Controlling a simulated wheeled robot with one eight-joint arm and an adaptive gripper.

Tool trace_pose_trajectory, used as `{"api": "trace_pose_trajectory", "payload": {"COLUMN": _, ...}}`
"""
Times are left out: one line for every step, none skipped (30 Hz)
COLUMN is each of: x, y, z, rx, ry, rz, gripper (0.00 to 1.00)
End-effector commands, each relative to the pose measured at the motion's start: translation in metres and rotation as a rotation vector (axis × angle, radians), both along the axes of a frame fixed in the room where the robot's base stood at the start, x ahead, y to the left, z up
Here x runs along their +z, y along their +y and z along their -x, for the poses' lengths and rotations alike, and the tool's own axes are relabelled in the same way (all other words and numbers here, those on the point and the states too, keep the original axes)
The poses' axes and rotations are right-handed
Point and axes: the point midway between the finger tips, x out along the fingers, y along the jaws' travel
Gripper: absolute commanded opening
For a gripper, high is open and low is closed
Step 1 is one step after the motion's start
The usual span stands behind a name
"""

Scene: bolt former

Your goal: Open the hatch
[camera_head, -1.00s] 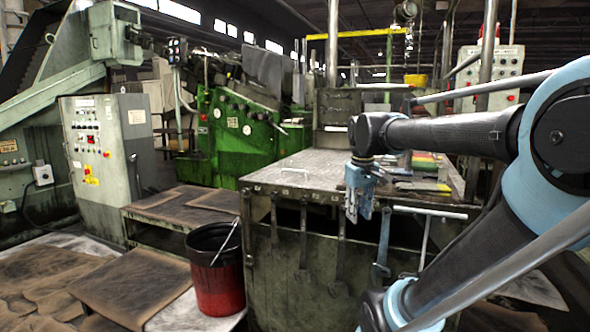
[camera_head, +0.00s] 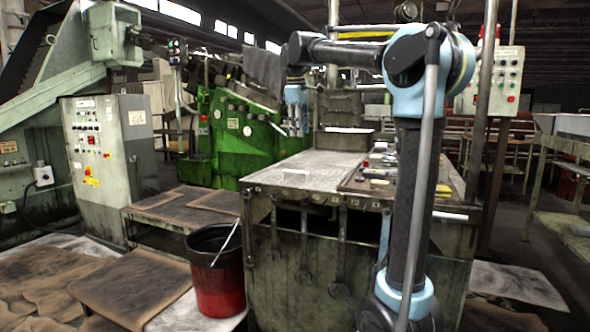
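No part is clearly marked as the hatch. A flat grey metal cover (camera_head: 310,163) lies level on top of the workbench, with a small pale bar handle (camera_head: 294,171) near its front left edge. It looks shut. My gripper (camera_head: 297,132) hangs pointing down, above and behind the handle in the picture, in front of the green machine. It touches nothing that I can make out. Its two fingers look apart, with nothing between them.
The green machine (camera_head: 236,140) stands behind the workbench (camera_head: 262,225). Tools lie on the bench's right side, and wrenches hang on its front. A red bucket (camera_head: 218,285) stands at its left. A grey control cabinet (camera_head: 105,160) is farther left. My arm hides part of the bench's right side.

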Motion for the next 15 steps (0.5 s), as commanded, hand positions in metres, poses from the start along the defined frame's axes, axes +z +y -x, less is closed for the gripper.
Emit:
{"api": "trace_pose_trajectory", "payload": {"x": 0.005, "y": 0.01, "z": -0.007, "rx": 0.025, "ry": 0.001, "rz": 0.006, "gripper": 0.3}}
{"api": "trace_pose_trajectory", "payload": {"x": 0.007, "y": 0.015, "z": -0.009, "rx": 0.039, "ry": 0.001, "rz": 0.009, "gripper": 0.3}}
{"api": "trace_pose_trajectory", "payload": {"x": 0.01, "y": 0.02, "z": -0.013, "rx": 0.053, "ry": 0.001, "rz": 0.013, "gripper": 0.3}}
{"api": "trace_pose_trajectory", "payload": {"x": 0.012, "y": 0.023, "z": -0.015, "rx": 0.061, "ry": 0.002, "rz": 0.016, "gripper": 0.3}}
{"api": "trace_pose_trajectory", "payload": {"x": 0.013, "y": 0.025, "z": -0.016, "rx": 0.068, "ry": 0.001, "rz": 0.017, "gripper": 0.3}}
{"api": "trace_pose_trajectory", "payload": {"x": 0.014, "y": 0.027, "z": -0.018, "rx": 0.076, "ry": 0.002, "rz": 0.02, "gripper": 0.3}}
{"api": "trace_pose_trajectory", "payload": {"x": 0.014, "y": 0.029, "z": -0.019, "rx": 0.08, "ry": 0.002, "rz": 0.02, "gripper": 0.3}}
{"api": "trace_pose_trajectory", "payload": {"x": 0.014, "y": 0.03, "z": -0.019, "rx": 0.083, "ry": 0.002, "rz": 0.021, "gripper": 0.3}}
{"api": "trace_pose_trajectory", "payload": {"x": 0.013, "y": 0.03, "z": -0.02, "rx": 0.085, "ry": 0.003, "rz": 0.021, "gripper": 0.3}}
{"api": "trace_pose_trajectory", "payload": {"x": 0.012, "y": 0.03, "z": -0.02, "rx": 0.086, "ry": 0.003, "rz": 0.021, "gripper": 0.3}}
{"api": "trace_pose_trajectory", "payload": {"x": 0.01, "y": 0.03, "z": -0.021, "rx": 0.086, "ry": 0.003, "rz": 0.021, "gripper": 0.3}}
{"api": "trace_pose_trajectory", "payload": {"x": 0.007, "y": 0.03, "z": -0.021, "rx": 0.085, "ry": 0.003, "rz": 0.021, "gripper": 0.3}}
{"api": "trace_pose_trajectory", "payload": {"x": 0.004, "y": 0.029, "z": -0.022, "rx": 0.085, "ry": 0.003, "rz": 0.021, "gripper": 0.3}}
{"api": "trace_pose_trajectory", "payload": {"x": 0.0, "y": 0.029, "z": -0.023, "rx": 0.085, "ry": 0.003, "rz": 0.021, "gripper": 0.3}}
{"api": "trace_pose_trajectory", "payload": {"x": -0.006, "y": 0.029, "z": -0.023, "rx": 0.084, "ry": 0.003, "rz": 0.021, "gripper": 0.3}}
